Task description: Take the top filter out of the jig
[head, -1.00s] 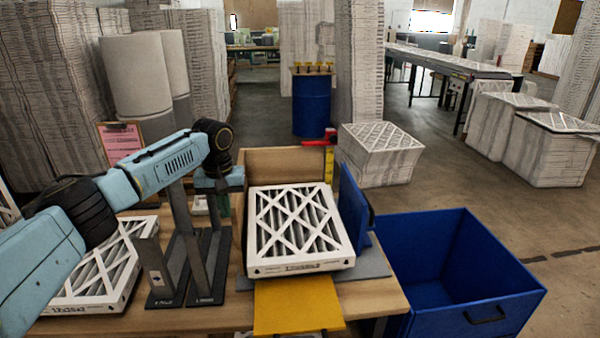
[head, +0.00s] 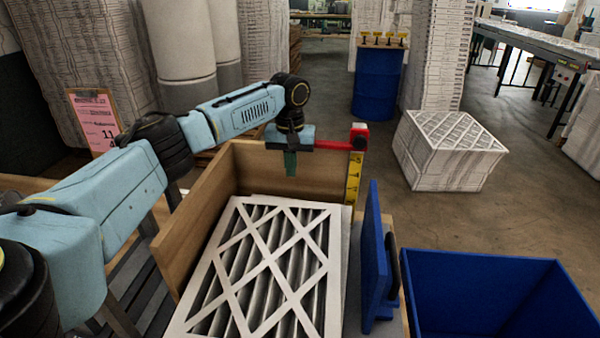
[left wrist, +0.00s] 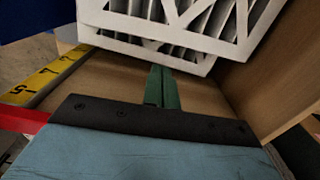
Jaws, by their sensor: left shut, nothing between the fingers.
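A white-framed filter (head: 270,262) with crossed slats lies on top in the jig, against the wooden walls (head: 195,235) at its left and back. In the left wrist view the filter (left wrist: 190,40) shows its white edge just beyond my fingers. My left gripper (head: 290,163) is shut and empty, pointing down at the far wooden wall, behind the filter's far edge. Its green fingers show together in the left wrist view (left wrist: 163,88), close to the filter; I cannot tell whether they touch it. My right gripper is not in view.
A red-topped yellow measuring scale (head: 353,180) stands at the jig's back right corner. A blue upright plate (head: 373,260) is at the filter's right. An open blue bin (head: 500,265) stands farther right. A pink sign (head: 95,118) is at the left.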

